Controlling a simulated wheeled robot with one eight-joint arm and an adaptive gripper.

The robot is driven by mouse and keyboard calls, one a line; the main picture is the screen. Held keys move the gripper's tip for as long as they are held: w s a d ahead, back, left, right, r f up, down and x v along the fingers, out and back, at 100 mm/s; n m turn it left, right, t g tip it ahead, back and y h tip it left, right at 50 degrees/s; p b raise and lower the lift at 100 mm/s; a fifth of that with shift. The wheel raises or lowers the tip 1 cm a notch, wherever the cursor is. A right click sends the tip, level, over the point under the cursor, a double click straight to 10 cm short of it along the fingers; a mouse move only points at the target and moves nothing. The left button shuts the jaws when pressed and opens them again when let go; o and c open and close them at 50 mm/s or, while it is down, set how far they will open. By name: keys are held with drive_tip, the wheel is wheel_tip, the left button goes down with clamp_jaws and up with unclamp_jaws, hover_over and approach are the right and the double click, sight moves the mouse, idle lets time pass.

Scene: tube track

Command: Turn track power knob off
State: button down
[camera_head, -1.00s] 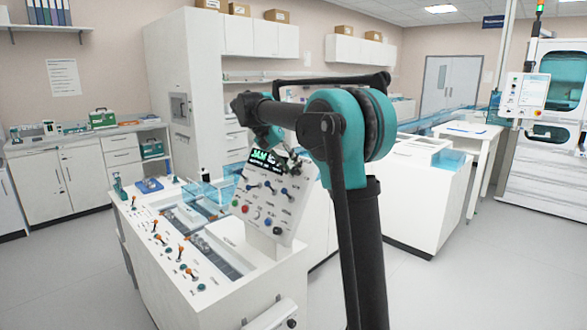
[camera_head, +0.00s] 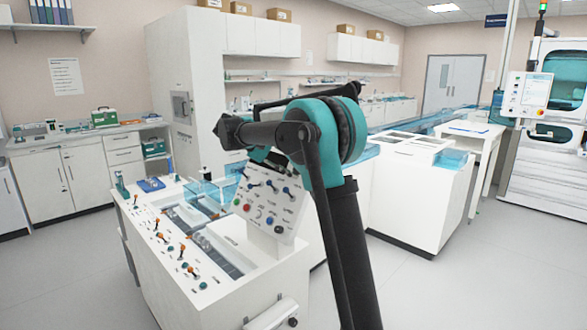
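The white sloped control panel (camera_head: 268,205) stands on the near bench. It carries several blue-and-black knobs or levers in its upper part and coloured round controls lower down. Among these are a red one (camera_head: 247,208) and a blue one (camera_head: 269,220). The labels are too small to read, so I cannot tell which is the track power knob. My dark and teal arm crosses above the panel and covers its top edge and display. The arm's end points left, beyond the panel's upper left. I cannot make out my gripper's fingers in this view.
The white bench (camera_head: 205,290) has a track channel and several orange-tipped levers left of the panel. Clear blue covers (camera_head: 210,192) stand behind. A white cabinet unit (camera_head: 420,195) stands to the right. The floor at the front right is clear.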

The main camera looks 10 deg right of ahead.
idle(0.4)
drive_tip(key=c, duration=1.2)
unclamp_jaws()
wheel_tip(320, 180, up, 10)
